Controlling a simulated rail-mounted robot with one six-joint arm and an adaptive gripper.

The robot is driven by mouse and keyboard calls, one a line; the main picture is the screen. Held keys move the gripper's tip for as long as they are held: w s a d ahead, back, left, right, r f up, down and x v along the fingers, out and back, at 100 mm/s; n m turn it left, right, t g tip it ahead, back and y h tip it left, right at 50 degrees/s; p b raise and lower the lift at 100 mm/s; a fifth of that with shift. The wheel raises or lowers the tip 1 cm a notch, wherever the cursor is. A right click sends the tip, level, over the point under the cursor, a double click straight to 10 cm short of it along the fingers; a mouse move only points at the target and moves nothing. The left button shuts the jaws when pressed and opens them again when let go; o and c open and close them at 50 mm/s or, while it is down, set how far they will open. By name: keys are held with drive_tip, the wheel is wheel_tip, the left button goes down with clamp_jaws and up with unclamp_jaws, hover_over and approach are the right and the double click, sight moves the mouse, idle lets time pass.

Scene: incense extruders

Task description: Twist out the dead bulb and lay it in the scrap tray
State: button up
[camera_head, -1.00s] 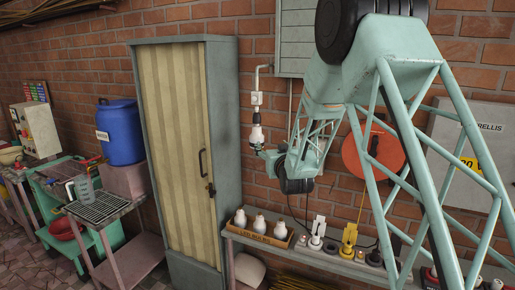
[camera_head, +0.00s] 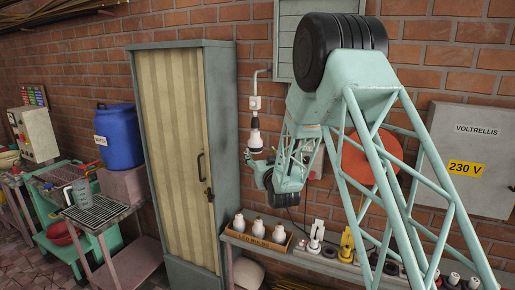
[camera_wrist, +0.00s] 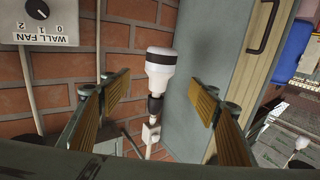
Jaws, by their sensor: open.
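A white bulb (camera_head: 256,140) with a dark band hangs from a black lamp holder (camera_head: 254,122) below a small wall box. The bulb (camera_wrist: 160,70) and the dark holder (camera_wrist: 155,105) also show in the wrist view, which looks upside down. My gripper (camera_head: 250,156) is small and partly hidden, low beside the bulb. In the wrist view my gripper (camera_wrist: 160,82) is open, its two padded fingers on either side of the bulb, with gaps showing on both sides. I cannot identify the scrap tray with certainty.
A wooden box (camera_head: 268,241) of white bulbs stands on the shelf below, beside a yellow plug-like device (camera_head: 347,244). A tall cabinet (camera_head: 178,160) stands close left of the lamp. A wall fan switch (camera_wrist: 40,20) shows in the wrist view. Brick wall lies behind.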

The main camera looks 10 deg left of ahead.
sight(255, 143)
drive_tip(key=shift+p+x, duration=1.4)
drive_tip(key=shift+x, duration=5.3)
drive_tip(key=c, duration=1)
drive_tip(key=shift+o, duration=0.7)
drive_tip(key=shift+c, duration=0.3)
drive_tip(key=shift+r+m+t+h+b, duration=0.1)
drive_tip(key=shift+m+t+h+b, duration=0.2)
drive_tip(key=shift+m+h+b, duration=0.8)
drive_tip(key=shift+m+h+b, duration=0.4)
drive_tip(key=shift+m+h, duration=0.5)
drive_tip(key=shift+h, duration=1.1)
drive_tip(key=shift+f+b, duration=0.35)
drive_tip(key=shift+b, duration=0.15)
